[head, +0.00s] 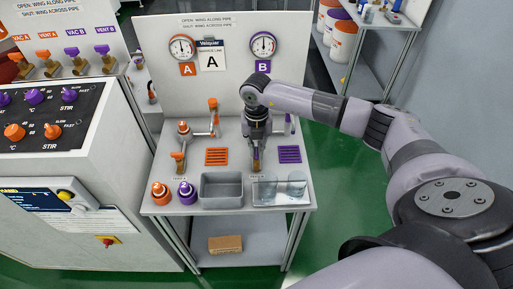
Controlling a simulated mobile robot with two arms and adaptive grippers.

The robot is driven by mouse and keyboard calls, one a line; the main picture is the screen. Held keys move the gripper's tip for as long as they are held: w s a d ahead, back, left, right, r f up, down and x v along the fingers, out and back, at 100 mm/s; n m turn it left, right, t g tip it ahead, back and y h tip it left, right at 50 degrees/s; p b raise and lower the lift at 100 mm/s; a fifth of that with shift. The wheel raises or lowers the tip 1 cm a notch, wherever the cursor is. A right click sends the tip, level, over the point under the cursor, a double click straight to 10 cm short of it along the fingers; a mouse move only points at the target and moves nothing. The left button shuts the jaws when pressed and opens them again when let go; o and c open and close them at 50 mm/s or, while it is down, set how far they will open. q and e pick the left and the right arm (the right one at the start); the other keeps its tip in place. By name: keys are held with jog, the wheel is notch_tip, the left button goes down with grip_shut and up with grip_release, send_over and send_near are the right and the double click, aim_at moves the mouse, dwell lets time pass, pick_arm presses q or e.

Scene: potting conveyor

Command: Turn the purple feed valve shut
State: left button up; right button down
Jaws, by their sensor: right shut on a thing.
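My right gripper (257,138) points down at the bench, shut on the handle of the purple feed valve. The gripper hides the handle, so I cannot tell whether its wing lies along or across the pipe. The brass body of the purple feed valve (257,165) shows just below the fingers. It stands on the B side of the bench, under the B gauge (263,45). My left gripper is not in view.
An orange valve (178,157) stands left of the gripper, with orange (216,156) and purple (289,154) slotted grates nearby. A grey tray (221,202), orange (161,193) and purple-capped bottles (187,192) and clear beakers (297,184) line the front edge.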

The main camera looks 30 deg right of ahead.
dwell(0.4)
jog(key=n+b, duration=0.2)
jog(key=n, duration=0.1)
jog(key=shift+f+n+b, duration=0.2)
jog(key=shift+n+b, duration=0.1)
jog(key=shift+b, duration=0.05)
jog(key=n+b, duration=0.3)
jog(key=n, duration=0.2)
jog(key=n+b, duration=0.3)
jog(key=n, duration=0.1)
jog(key=shift+n, duration=0.4)
jog(key=n+b, duration=0.2)
jog(key=n, duration=0.2)
jog(key=shift+r, duration=0.1)
jog(key=shift+n, duration=0.3)
jog(key=c, duration=1.7)
grip_release()
